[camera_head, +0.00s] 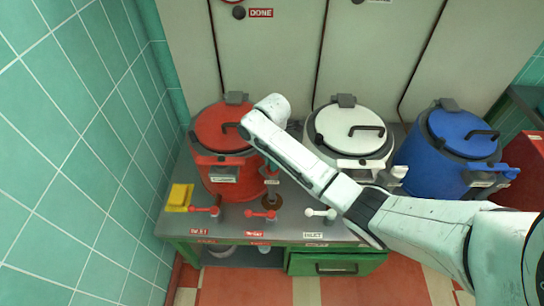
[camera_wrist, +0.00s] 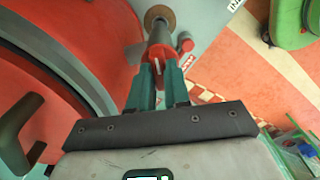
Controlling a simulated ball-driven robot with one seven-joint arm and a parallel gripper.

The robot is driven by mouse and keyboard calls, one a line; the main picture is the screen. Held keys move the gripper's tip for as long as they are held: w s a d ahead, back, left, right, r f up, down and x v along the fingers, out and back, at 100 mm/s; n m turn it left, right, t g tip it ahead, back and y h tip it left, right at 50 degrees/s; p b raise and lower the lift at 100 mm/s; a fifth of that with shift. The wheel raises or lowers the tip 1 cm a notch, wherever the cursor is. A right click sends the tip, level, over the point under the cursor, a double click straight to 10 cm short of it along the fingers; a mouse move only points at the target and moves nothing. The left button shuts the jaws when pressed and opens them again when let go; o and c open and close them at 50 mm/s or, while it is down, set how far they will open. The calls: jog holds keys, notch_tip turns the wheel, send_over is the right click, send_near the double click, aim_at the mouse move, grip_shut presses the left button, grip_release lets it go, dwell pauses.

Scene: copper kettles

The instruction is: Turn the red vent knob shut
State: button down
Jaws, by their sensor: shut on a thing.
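The red vent knob (camera_wrist: 158,56) shows in the wrist view at the end of a grey stem, with a small white mark on its face. My gripper (camera_wrist: 156,74) has its two teal fingers closed on either side of the knob. In the head view the red kettle (camera_head: 222,126) stands at the left of the counter, and a red part (camera_head: 270,172) shows at its right side, partly behind my arm. My fingers are hidden there by the arm.
A white kettle (camera_head: 350,130) and a blue kettle (camera_head: 455,145) stand to the right on the grey counter. Red levers (camera_head: 262,215) and a white lever (camera_head: 320,213) stick out along the front. A yellow block (camera_head: 180,196) sits at the left edge. A green drawer (camera_head: 338,263) is below.

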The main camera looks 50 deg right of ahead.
jog(key=m+p, duration=0.2)
jog(key=m, duration=0.2)
jog(key=shift+r+m, duration=0.1)
jog(key=shift+m, duration=0.2)
jog(key=shift+m+p, duration=1)
jog(key=shift+m, duration=0.8)
jog(key=c, duration=1.1)
grip_release()
notch_tip(320, 180, up, 11)
jog(key=shift+f+b, duration=0.2)
jog(key=shift+b, duration=0.4)
